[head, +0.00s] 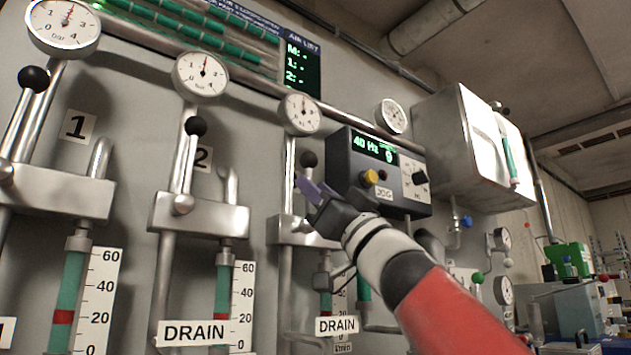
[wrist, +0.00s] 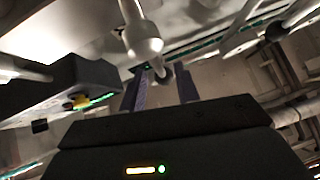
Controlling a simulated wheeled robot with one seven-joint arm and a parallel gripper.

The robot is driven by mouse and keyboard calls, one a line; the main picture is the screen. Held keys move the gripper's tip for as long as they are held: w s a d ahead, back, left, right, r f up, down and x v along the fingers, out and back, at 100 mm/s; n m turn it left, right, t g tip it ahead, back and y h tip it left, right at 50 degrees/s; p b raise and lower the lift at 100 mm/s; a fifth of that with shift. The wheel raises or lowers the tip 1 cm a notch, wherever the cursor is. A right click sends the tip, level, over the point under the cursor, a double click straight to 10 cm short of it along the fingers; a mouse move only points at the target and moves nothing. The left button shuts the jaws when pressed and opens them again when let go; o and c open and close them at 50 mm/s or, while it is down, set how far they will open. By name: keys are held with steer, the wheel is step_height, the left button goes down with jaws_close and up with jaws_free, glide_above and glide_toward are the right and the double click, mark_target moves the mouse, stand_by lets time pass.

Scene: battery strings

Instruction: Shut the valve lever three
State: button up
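The third valve lever has a black ball knob (head: 309,159) and stands roughly upright over a grey valve block (head: 285,231) in the head view. Its lower part is hidden behind my gripper (head: 309,188), which is just below the knob and in front of the block. I cannot tell whether they touch. In the wrist view the two purple fingers of my gripper (wrist: 163,90) stand apart, with no object clearly held between them. A rounded metal part (wrist: 145,40) shows just beyond the fingers; I cannot tell which part it is.
A dark control box (head: 365,165) with a yellow knob (head: 370,177) is close to the right of my gripper. Levers two (head: 195,127) and one (head: 33,80) stand to the left. Dial gauges (head: 300,113) and a pipe run above. DRAIN labels (head: 337,325) hang below.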

steer(key=shift+w+a+r, duration=0.2)
steer(key=shift+r, duration=0.1)
jaws_close()
